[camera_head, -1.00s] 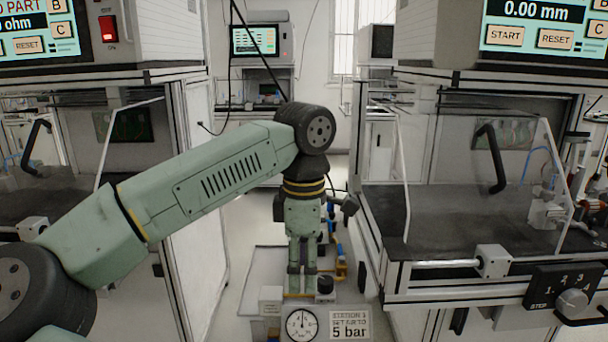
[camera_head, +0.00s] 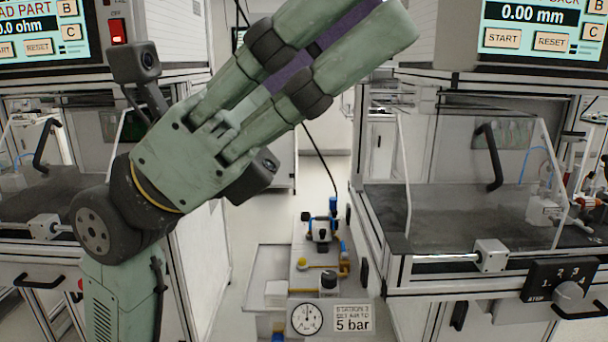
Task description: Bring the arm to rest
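My gripper (camera_head: 365,20) is raised close to the camera and points up and to the right, with one fingertip cut off by the top edge. Its two green fingers run side by side with purple surfaces between them. Whether they are fully shut is not clear from this angle. No separate object shows in it. My arm (camera_head: 120,290) comes up from the lower left and folds at a dark wrist joint below the gripper.
A station with a pressure gauge (camera_head: 307,318) and a "5 bar" sign (camera_head: 352,318) stands at the lower middle. A right bench (camera_head: 450,215) carries a clear guard and a step knob (camera_head: 569,294). A left bench (camera_head: 30,195) lies behind my arm.

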